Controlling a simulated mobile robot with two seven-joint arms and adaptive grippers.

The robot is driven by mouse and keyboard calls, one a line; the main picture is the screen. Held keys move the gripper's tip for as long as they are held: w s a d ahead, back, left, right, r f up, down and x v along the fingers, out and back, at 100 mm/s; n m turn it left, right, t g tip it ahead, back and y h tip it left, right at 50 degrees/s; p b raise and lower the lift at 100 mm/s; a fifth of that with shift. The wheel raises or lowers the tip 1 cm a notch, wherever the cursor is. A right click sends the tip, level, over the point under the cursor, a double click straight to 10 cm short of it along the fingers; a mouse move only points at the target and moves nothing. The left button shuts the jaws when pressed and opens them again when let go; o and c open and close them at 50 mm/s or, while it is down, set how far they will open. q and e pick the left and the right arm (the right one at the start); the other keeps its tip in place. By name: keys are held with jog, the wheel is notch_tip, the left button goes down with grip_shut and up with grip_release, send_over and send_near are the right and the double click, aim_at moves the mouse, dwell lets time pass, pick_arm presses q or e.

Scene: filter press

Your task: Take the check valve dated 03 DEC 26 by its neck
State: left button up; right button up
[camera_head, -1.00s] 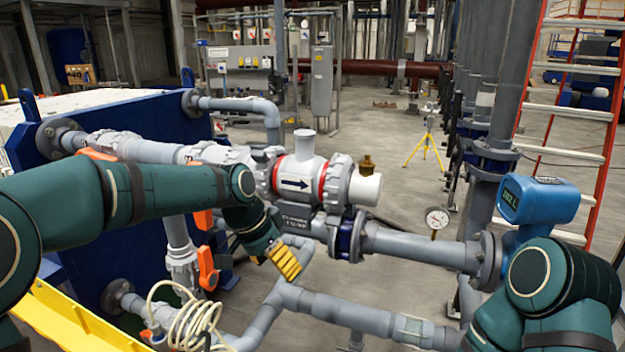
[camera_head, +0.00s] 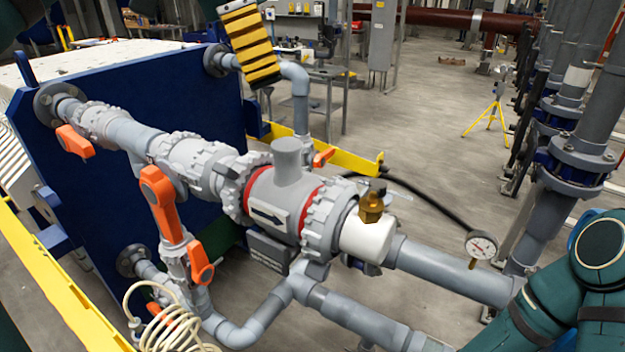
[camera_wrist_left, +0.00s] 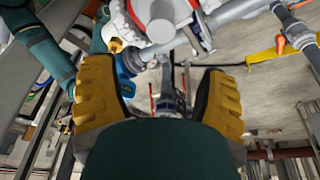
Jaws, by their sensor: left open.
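The check valve (camera_head: 285,200) sits in the pipe line in the head view. It has a grey body, two red rings, an arrow plate and a short upright neck (camera_head: 287,158) with a round top. No date is readable on it. My left gripper (camera_head: 250,45), with ridged yellow finger pads, is above and behind the neck in the picture, apart from it. In the left wrist view the open, empty left gripper (camera_wrist_left: 158,105) shows both fingers, and a round grey top, seemingly the neck (camera_wrist_left: 163,12), lies beyond them at the upper edge. My right gripper is out of view.
A white cap with a brass fitting (camera_head: 371,207) adjoins the valve on the right. Orange-handled valves (camera_head: 163,205) stand to its left. A pressure gauge (camera_head: 481,246) is at right. A blue press frame (camera_head: 110,190) is behind left. Space above the neck is clear.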

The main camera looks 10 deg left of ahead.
aim_at(286, 143)
pick_arm(q)
jog(key=b+x, duration=0.1)
jog(key=x, duration=0.1)
jog(key=b+x, duration=0.1)
jog(key=x, duration=0.1)
jog(key=b+x, duration=0.1)
jog(key=x, duration=0.1)
jog(key=shift+s+f, duration=0.25)
jog(key=shift+f, duration=0.2)
jog(key=shift+a+b+x, duration=0.15)
jog(key=shift+b+x, duration=0.4)
jog(key=shift+x, duration=1.05)
jog(key=shift+a+b+x, duration=0.1)
jog(key=shift+b+x, duration=0.45)
jog(key=shift+x, duration=1.1)
jog(key=shift+w, duration=0.15)
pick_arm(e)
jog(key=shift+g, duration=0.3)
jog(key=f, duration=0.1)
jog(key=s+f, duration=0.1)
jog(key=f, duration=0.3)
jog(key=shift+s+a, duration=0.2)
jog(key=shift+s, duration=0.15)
pick_arm(q)
grip_shut()
